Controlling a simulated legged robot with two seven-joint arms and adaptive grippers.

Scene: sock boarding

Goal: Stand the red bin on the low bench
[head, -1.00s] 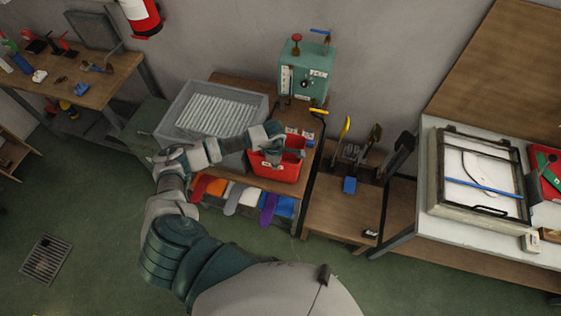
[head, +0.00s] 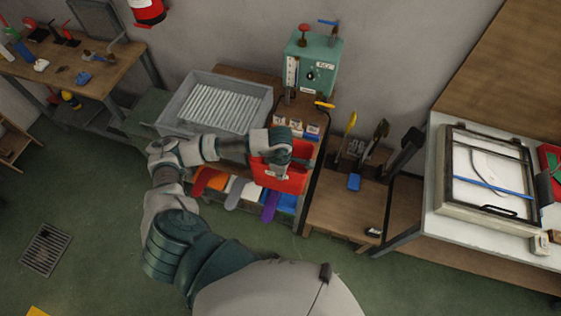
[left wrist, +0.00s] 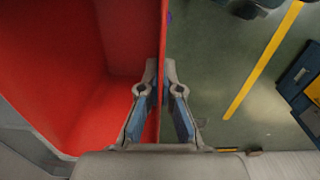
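The red bin (head: 292,183) is an open-topped box with a small pale label, in the head view at the front right of the wooden sock bench. In the left wrist view its red inside (left wrist: 95,60) fills the left side. My left gripper (head: 279,170) reaches the bin from the left. In the left wrist view its fingers (left wrist: 161,75) are closed on either side of one bin wall. Whether the bin touches the bench top is hidden. A lower wooden bench (head: 335,216) stands just right of the bin. My right gripper is not in view.
A grey ribbed tray (head: 263,105) and a teal machine (head: 312,66) stand behind the bin. Coloured socks (head: 236,192) hang below. A white-topped table (head: 430,215) stands further right.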

